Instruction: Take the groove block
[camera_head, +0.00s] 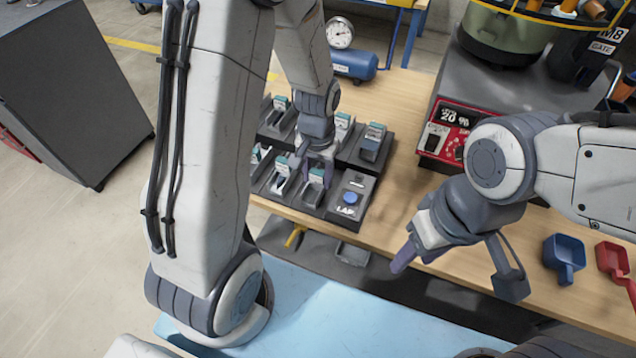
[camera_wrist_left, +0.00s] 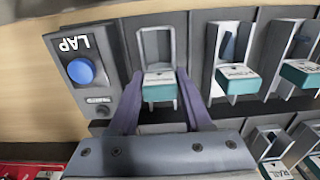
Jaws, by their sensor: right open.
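My left gripper (camera_head: 318,172) is over the front row of a dark rack at the table's left. In the left wrist view its two purple fingers (camera_wrist_left: 160,82) stand apart, one on each side of a teal-and-white labelled piece (camera_wrist_left: 160,90) in the slot beside the LAP panel. Small gaps seem to show between fingers and piece. The piece's label is too small to read, so I cannot tell which piece is the groove block. Similar pieces (camera_wrist_left: 238,80) sit in neighbouring slots. My right gripper (camera_head: 455,268) is open and empty near the table's front edge.
The LAP panel (camera_head: 349,200) with a blue button is at the rack's right end. A red control box (camera_head: 446,130) stands farther right. A blue scoop (camera_head: 565,258) and a red scoop (camera_head: 612,262) lie at the right. Bare wooden table (camera_head: 400,180) lies between rack and control box.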

